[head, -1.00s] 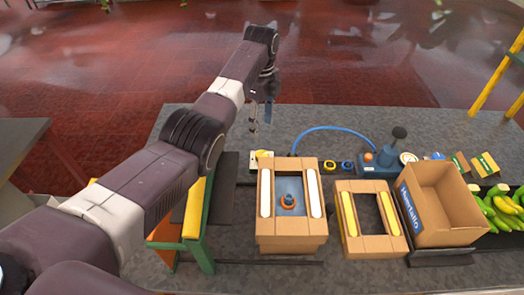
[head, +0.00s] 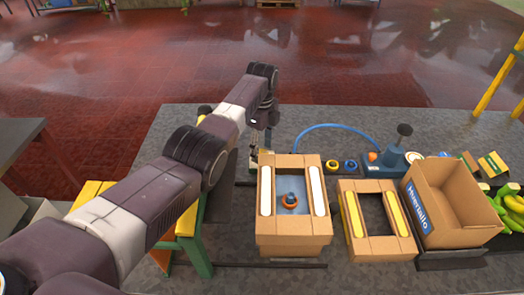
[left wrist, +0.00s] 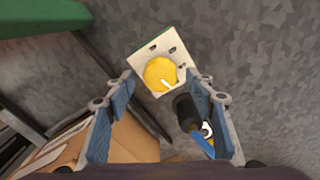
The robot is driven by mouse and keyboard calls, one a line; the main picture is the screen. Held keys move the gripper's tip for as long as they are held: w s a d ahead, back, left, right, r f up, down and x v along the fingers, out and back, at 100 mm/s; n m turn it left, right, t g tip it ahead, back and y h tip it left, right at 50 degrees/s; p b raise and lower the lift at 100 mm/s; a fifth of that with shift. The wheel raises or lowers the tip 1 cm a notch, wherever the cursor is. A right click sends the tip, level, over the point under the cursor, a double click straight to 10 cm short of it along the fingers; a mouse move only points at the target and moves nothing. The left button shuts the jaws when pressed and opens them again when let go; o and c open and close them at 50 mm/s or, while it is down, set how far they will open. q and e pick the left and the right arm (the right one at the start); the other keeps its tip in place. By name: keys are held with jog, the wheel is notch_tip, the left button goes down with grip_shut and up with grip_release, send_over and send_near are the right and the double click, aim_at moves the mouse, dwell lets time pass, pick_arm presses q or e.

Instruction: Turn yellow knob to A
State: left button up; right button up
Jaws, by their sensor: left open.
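The yellow knob (left wrist: 160,75) sits on a small white plate (left wrist: 146,48) with dark marks, lying on the grey surface. A short white line on the knob points toward the lower right of the left wrist view; the marks are too small to read. My left gripper (head: 259,148) is open and empty, pointing down over the plate. In the left wrist view the knob shows between its two blue-padded fingers, beyond their tips, and I see no contact. In the head view the gripper hides the knob. My right gripper is out of view.
A dark plug with a blue cable (head: 335,127) is close to the right finger. A cardboard box with white strips (head: 293,240) stands in front, beside a yellow-striped frame (head: 375,248) and an open box (head: 440,205). A blue joystick unit (head: 393,160) stands behind.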

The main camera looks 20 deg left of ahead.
pick_arm(q)
jog(key=shift+f, duration=0.9)
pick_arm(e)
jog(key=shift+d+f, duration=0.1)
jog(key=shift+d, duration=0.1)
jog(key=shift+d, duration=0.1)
pick_arm(q)
jog(key=c, duration=1.2)
jog(key=shift+o, duration=0.2)
